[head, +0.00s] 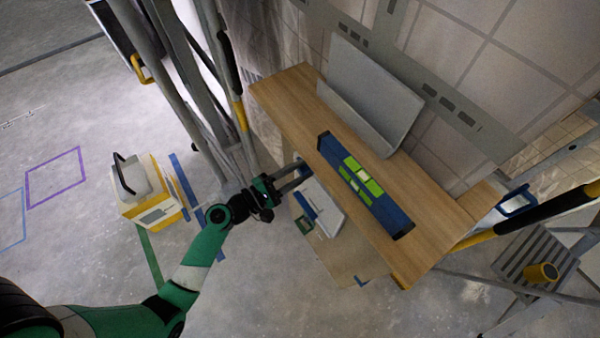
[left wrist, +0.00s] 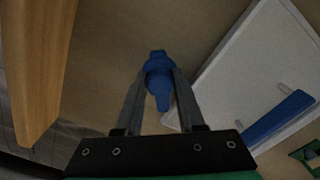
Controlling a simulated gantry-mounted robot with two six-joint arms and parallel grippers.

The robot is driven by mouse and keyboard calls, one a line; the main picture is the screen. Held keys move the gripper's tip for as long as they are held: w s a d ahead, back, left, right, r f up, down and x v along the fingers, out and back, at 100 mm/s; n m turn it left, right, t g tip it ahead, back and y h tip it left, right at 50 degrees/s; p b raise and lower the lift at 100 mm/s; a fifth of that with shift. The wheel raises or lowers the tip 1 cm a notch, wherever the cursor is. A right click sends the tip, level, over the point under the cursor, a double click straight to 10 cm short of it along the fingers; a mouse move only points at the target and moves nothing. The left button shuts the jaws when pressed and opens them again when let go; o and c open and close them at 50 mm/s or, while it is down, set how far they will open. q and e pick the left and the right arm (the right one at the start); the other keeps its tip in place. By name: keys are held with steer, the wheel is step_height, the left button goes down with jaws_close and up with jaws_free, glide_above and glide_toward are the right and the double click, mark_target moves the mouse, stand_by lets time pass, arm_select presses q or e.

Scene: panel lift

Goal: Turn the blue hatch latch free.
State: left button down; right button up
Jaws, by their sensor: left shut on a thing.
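The blue latch (left wrist: 159,82) shows in the left wrist view, on a tan board. Its long side runs nearly up and down in that picture, and it lies between the two fingers. My left gripper (left wrist: 160,90) is shut on the latch. In the head view my left gripper (head: 303,171) reaches in beside the wooden shelf edge, and the fingers cover most of the latch there. A white hatch panel (head: 327,203) with a blue bar handle lies right by the gripper; it also shows at the right of the left wrist view (left wrist: 240,75). My right gripper is not in view.
A wooden shelf (head: 280,88) carries a blue and green level (head: 365,185) and a grey metal tray (head: 372,95). A small green part (head: 304,224) sits below the white panel. Poles stand left of the shelf. A white and yellow case (head: 150,195) stands on the floor.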

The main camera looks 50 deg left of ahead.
arm_select(q)
steer(key=m+b, duration=0.4)
steer(key=m, duration=0.3)
steer(key=shift+f, duration=0.2)
steer(key=m+b, duration=0.3)
steer(key=m, duration=0.2)
steer(key=shift+r+m, duration=0.15)
steer(key=shift+m, duration=0.25)
steer(key=c, duration=0.5)
jaws_free()
steer(key=shift+s, duration=0.1)
